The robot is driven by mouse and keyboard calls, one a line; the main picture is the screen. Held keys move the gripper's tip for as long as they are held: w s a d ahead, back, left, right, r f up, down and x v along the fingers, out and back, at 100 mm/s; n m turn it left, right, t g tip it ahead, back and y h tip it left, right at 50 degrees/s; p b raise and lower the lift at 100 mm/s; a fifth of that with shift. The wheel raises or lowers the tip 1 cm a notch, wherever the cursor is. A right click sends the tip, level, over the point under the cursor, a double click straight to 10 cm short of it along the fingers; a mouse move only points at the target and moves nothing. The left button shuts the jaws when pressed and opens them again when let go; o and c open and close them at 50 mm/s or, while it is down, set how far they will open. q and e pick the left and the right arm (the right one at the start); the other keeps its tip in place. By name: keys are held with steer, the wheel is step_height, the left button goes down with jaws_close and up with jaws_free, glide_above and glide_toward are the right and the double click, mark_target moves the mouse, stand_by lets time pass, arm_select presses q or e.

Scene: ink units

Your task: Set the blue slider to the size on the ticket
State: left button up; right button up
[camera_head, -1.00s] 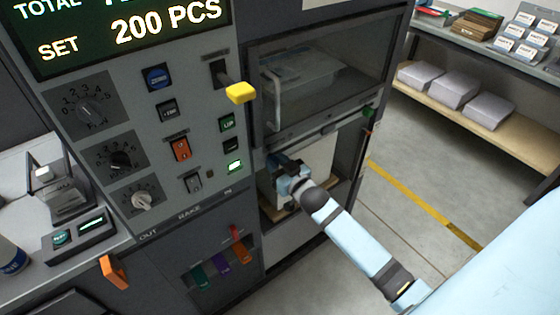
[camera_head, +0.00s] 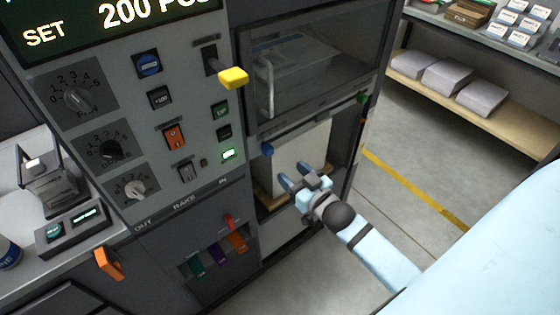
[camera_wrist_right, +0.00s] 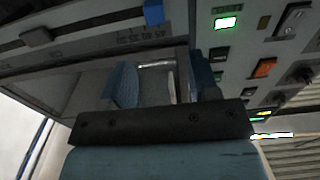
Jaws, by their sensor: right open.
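The blue slider (camera_head: 267,150) sits at the left end of the rail above the lower opening in the head view. I cannot make out a ticket with a size. My left gripper is not in view.
A yellow-tipped lever (camera_head: 233,77) sticks out of the panel above the slider. A glazed compartment (camera_head: 315,70) lies above the rail. The lower opening holds a pale stack (camera_head: 298,150). An orange handle (camera_head: 108,262) juts out at lower left. The floor (camera_head: 405,165) to the right is clear.

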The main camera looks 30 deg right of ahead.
steer(key=s, duration=0.3)
steer(key=shift+s+d, duration=0.15)
steer(key=shift+s, duration=0.15)
steer(key=s+a+f+n+g+p, duration=0.1)
steer(key=s+a+f+g+p, duration=0.2)
steer(key=s+a, duration=0.3)
steer(key=s+a+f+n+g+y+p, duration=0.1)
steer(key=s+a+f+g+p, duration=0.2)
steer(key=s+a+p, duration=0.3)
steer(key=shift+s+a+g+y, duration=0.15)
steer(key=shift+a+g+y, duration=0.15)
steer(key=shift+g, duration=0.2)
steer(key=shift+c, duration=0.4)
